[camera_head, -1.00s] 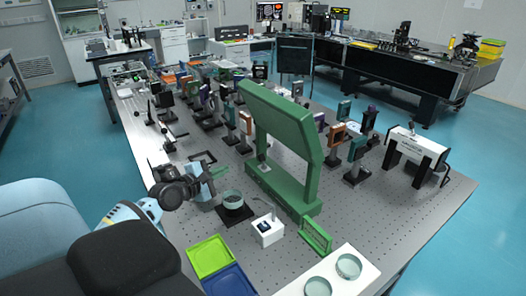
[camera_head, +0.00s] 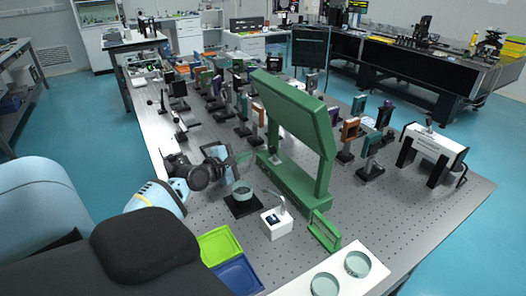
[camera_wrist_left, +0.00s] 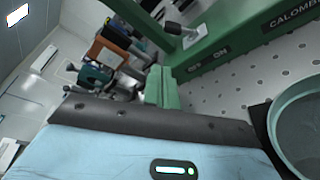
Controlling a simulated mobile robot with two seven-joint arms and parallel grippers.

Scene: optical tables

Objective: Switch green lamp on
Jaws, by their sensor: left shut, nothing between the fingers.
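The green lamp (camera_head: 300,115) is a large leaning green frame on a long base. A small metallic switch (camera_head: 275,157) stands at the near left side of its base. In the left wrist view this switch (camera_wrist_left: 184,32) is a grey lever on the green base, near the words OFF and ON. My left gripper (camera_head: 244,157) is shut and empty, just left of the lamp's base and pointing toward the switch. Its closed green fingers (camera_wrist_left: 160,86) show in the wrist view, apart from the switch. My right gripper is not in view.
A round dish (camera_head: 243,192) on a black base stands just below my left gripper. A white box (camera_head: 276,223) with a bent rod and a small green frame (camera_head: 324,231) stand nearer. Several mounted optics crowd the table behind. Green (camera_head: 218,245) and blue (camera_head: 238,276) trays lie in front.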

